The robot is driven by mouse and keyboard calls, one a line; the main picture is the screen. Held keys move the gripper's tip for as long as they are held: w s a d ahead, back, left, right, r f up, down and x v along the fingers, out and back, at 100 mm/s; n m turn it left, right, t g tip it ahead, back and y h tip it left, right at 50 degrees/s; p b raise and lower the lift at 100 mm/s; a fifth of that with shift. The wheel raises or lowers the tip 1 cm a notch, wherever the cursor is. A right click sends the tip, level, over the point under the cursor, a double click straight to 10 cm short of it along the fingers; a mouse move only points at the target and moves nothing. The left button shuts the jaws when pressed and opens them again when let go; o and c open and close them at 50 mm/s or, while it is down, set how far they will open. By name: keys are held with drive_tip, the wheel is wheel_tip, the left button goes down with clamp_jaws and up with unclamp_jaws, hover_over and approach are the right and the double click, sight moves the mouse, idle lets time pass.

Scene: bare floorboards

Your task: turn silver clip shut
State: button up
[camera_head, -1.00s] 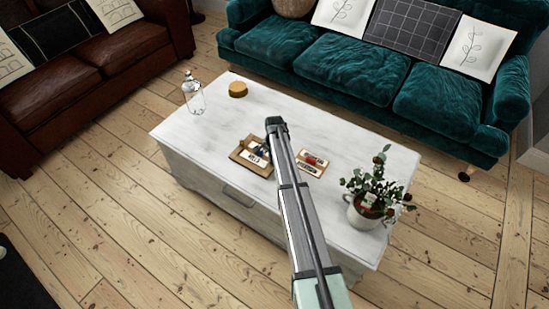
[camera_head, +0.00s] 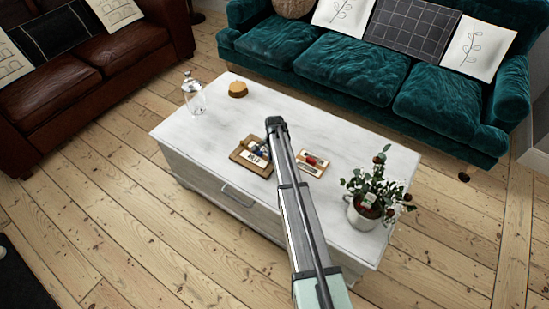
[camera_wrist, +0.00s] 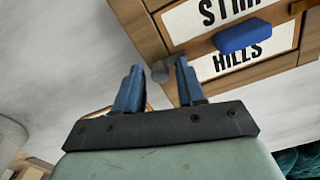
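In the wrist view, my gripper (camera_wrist: 158,66) points at a wooden board (camera_wrist: 147,38) with white lettered labels. Its two blue fingers stand apart. A small grey, rounded metal piece (camera_wrist: 160,73), probably the silver clip, shows between the fingertips at the board's edge. A narrow gap seems to show on each side of it, and I cannot tell whether either finger touches it. A blue block-like piece (camera_wrist: 243,37) sits across the labels. In the head view, the wooden board (camera_head: 240,157) lies on the table beside my arm's end. The fingers and the clip are hidden there.
The white table (camera_head: 320,128) also carries a second small board (camera_head: 312,163), a glass bottle (camera_head: 194,97), a round wooden item (camera_head: 238,89) and a potted plant (camera_head: 366,212) to the right. A teal sofa (camera_head: 350,70) stands behind; a brown sofa (camera_head: 90,70) is at left.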

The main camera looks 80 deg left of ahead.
drive_tip(key=shift+o, duration=0.4)
drive_tip(key=shift+r, duration=0.1)
wheel_tip(320, 180, up, 14)
idle(0.4)
drive_tip(key=shift+f, duration=0.2)
